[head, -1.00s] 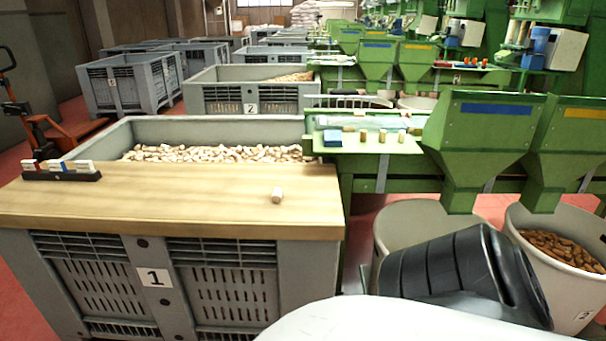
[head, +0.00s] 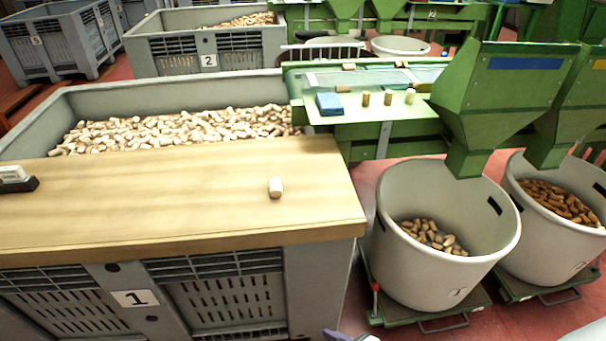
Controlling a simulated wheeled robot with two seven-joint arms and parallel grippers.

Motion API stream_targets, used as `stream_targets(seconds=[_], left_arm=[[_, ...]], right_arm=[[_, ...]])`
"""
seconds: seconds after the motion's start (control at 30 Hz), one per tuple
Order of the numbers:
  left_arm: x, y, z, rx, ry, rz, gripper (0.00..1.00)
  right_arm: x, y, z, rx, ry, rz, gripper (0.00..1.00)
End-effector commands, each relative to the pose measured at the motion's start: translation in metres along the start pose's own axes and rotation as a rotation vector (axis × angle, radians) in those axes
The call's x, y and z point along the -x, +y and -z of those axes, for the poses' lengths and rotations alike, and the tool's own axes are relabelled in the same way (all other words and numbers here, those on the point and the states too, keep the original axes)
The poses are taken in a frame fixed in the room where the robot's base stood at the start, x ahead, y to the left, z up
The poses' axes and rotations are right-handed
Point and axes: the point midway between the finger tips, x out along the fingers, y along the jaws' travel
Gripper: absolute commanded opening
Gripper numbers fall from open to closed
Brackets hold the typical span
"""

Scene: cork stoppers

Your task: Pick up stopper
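A single cork stopper (head: 275,187) stands on the wooden board (head: 160,205) that lies across the front of the grey crate labelled 1 (head: 236,294). It is near the board's right part, with bare wood around it. Neither gripper can be made out in the head view. A small purple and white piece shows at the bottom edge; I cannot tell what it is.
Behind the board the crate holds many loose corks (head: 170,128). A green machine table (head: 375,108) carries several corks and a blue block (head: 329,104). White bins (head: 390,255) with corks stand at the right. A dark holder (head: 18,180) sits at the board's left end.

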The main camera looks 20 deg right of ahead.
Motion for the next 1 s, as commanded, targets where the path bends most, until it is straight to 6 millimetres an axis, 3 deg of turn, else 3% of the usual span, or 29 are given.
stream_targets(seconds=[0.03, 0.23, 0.33, 0.5, 0.7, 1.0], left_arm=[[0.007, 0.001, 0.003, 0.003, -0.005, 0.000, 0.31], [0.018, -0.003, 0.000, 0.014, -0.025, 0.009, 0.31], [0.017, -0.006, -0.007, 0.017, -0.032, 0.015, 0.31], [0.019, -0.009, -0.006, 0.017, -0.035, 0.019, 0.31], [0.018, -0.009, -0.006, 0.015, -0.033, 0.019, 0.31], [0.016, -0.009, 0.002, 0.011, -0.019, 0.017, 0.31]], right_arm=[[0.004, 0.005, 0.035, -0.010, 0.009, -0.038, 0.46], [0.028, 0.045, 0.137, -0.134, 0.030, -0.280, 0.46], [0.018, 0.047, 0.184, -0.175, 0.148, -0.348, 0.46], [0.024, 0.047, 0.258, -0.236, 0.333, -0.424, 0.46], [0.013, 0.033, 0.299, -0.223, 0.466, -0.409, 0.46], [-0.020, 0.050, 0.318, -0.223, 0.473, -0.406, 0.46]])
